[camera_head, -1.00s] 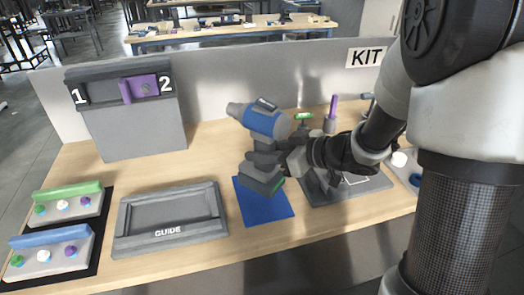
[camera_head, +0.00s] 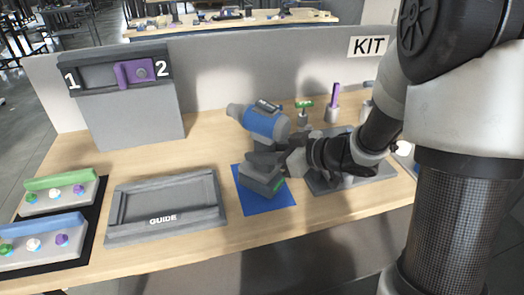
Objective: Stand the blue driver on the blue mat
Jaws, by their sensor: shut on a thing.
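The blue driver (camera_head: 261,122) is a cordless drill with a blue body, a grey nose pointing left and a dark grey base block. It is upright, with its base over the blue mat (camera_head: 268,203). My gripper (camera_head: 279,157) comes in from the right and is shut on the driver's handle. The fingertips are partly hidden by the handle. The base hides the middle of the mat. I cannot tell whether the base touches the mat or hovers just above it.
A grey tray marked GUIDE (camera_head: 126,234) lies left of the mat. A grey board (camera_head: 385,171) lies right, under my arm. Behind stand a purple-handled tool (camera_head: 335,97) and a green-topped tool (camera_head: 303,106). A panel marked 1 and 2 (camera_head: 127,118) stands at back left.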

